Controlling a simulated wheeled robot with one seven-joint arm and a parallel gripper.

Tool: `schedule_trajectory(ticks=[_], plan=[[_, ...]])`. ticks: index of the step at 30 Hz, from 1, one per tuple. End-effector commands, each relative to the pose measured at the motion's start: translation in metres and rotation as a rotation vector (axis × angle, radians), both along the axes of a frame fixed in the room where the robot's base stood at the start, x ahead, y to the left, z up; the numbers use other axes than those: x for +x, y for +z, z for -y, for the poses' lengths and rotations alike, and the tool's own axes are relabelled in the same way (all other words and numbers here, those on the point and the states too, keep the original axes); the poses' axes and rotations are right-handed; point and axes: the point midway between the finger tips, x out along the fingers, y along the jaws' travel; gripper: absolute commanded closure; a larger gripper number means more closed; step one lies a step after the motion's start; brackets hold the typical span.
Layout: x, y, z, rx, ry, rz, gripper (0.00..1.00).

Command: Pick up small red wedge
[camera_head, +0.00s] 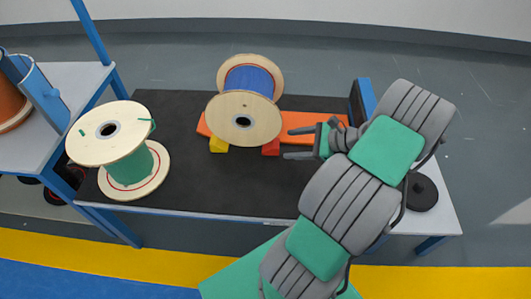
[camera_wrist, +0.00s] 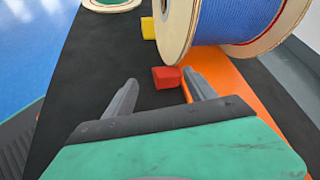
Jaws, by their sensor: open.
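The small red wedge (camera_head: 271,147) lies on the black mat beside the right underside of the blue cable spool (camera_head: 248,83). It also shows in the wrist view (camera_wrist: 167,77), just beyond my fingertips and roughly between their lines. My gripper (camera_head: 287,144) is open and empty, to the right of the wedge and pointing left toward it. In the wrist view my gripper (camera_wrist: 160,85) has its two grey fingers spread apart. The wedge's far side is hidden from the head view by the spool.
A yellow wedge (camera_head: 218,145) sits on the spool's left side. An orange board (camera_head: 312,127) lies under and behind the spool. A green cable spool (camera_head: 129,166) stands upright at the left. The black mat (camera_head: 226,181) is clear in front of the wedges.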

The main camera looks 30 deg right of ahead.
Motion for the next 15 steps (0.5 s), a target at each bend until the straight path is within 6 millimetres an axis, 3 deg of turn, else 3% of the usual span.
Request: schedule_trajectory(ticks=[5,15], plan=[[0.008,-0.013,-0.004,0.04,-0.031,0.005,0.35],[0.046,-0.044,-0.029,0.037,-0.028,0.005,0.35]])
